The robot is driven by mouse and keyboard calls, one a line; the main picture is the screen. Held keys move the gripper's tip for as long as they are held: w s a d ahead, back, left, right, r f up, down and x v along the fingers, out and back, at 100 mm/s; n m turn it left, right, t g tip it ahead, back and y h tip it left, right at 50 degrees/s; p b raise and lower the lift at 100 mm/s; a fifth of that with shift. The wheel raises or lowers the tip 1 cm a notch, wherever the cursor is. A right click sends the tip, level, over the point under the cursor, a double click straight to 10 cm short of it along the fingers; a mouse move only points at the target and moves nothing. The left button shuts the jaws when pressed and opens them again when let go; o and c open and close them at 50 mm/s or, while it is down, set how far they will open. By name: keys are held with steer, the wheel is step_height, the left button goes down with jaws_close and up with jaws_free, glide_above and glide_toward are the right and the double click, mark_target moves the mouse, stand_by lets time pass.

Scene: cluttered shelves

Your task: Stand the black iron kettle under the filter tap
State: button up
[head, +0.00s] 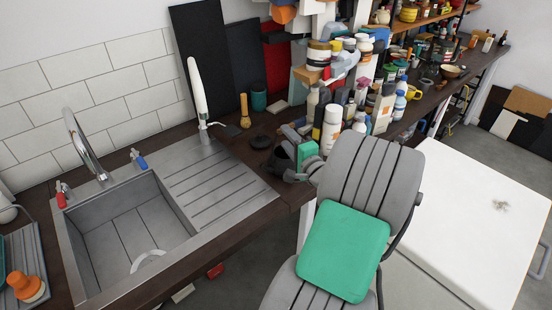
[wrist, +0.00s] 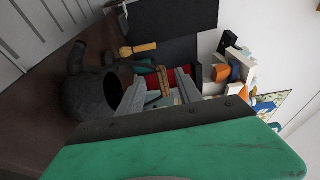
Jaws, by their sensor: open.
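The black iron kettle (wrist: 88,92) is in the wrist view, left of my fingers, its round dark opening facing them. In the head view the kettle (head: 283,157) stands near the counter's front edge, partly hidden by my arm. A tall white fitting with a metal base, seemingly the filter tap (head: 198,92), rises at the back of the ribbed drainer (head: 212,180). A curved chrome tap (head: 84,145) stands behind the sink.
A dark disc (head: 261,142) lies on the counter behind the kettle. A brush (head: 245,112) and a teal cup (head: 259,99) stand near the wall. Bottles and jars crowd the counter to the right, including a white bottle (head: 331,128). The drainer's ribbed surface looks clear.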

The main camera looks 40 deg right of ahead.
steer(key=d+p+x, duration=0.1)
steer(key=p+x, duration=0.1)
steer(key=x, duration=0.6)
steer(key=shift+s+d+m+h, duration=0.2)
steer(key=shift+d+m+h, duration=0.1)
steer(key=shift+d, duration=0.05)
steer(key=shift+r, duration=0.1)
steer(key=shift+c, duration=0.4)
jaws_close()
steer(key=shift+r, duration=0.1)
stand_by(0.4)
